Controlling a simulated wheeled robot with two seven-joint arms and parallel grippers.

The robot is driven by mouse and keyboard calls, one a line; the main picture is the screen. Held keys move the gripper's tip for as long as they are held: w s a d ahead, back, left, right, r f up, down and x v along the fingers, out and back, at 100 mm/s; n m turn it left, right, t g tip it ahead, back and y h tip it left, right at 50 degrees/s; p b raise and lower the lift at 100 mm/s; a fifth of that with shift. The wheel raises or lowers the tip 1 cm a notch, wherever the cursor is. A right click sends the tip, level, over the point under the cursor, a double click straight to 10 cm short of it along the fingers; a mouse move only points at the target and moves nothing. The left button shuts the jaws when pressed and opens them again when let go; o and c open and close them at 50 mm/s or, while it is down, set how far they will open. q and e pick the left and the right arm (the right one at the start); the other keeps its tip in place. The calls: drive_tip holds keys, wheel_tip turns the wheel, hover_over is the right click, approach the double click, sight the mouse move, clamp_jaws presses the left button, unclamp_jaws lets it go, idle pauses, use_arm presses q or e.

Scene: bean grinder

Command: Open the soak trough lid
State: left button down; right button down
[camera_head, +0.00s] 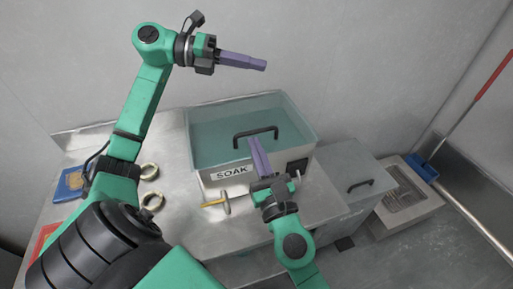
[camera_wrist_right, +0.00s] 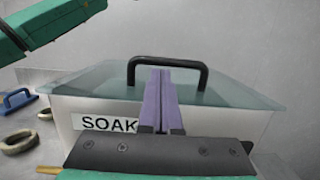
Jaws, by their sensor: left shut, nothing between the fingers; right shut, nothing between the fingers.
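The soak trough (camera_head: 215,180) is a white box labelled SOAK on the metal counter, and it also shows in the right wrist view (camera_wrist_right: 75,108). Its translucent teal lid (camera_head: 215,125) lies flat over the top. A black bar handle (camera_head: 256,131) stands on the lid; it also shows in the right wrist view (camera_wrist_right: 167,61). My right gripper (camera_head: 251,140) is shut and empty, its purple fingers pointing at the handle from the front. Whether the fingertips touch the handle I cannot tell. My left gripper (camera_head: 265,65) is shut and empty, raised above and behind the trough.
Two rings (camera_head: 149,172) (camera_head: 153,201) and a blue object (camera_head: 70,184) lie on the counter at left. A yellow-handled tool (camera_head: 214,203) lies before the trough. A grey box with a black handle (camera_head: 360,184) stands at right, beside a metal-grated bin (camera_head: 405,195).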

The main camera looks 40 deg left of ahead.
drive_tip(key=shift+r, duration=0.1)
drive_tip(key=shift+r, duration=0.65)
use_arm(q)
drive_tip(key=c, duration=1.2)
unclamp_jaws()
drive_tip(key=shift+o, duration=0.2)
drive_tip(key=shift+s, duration=0.1)
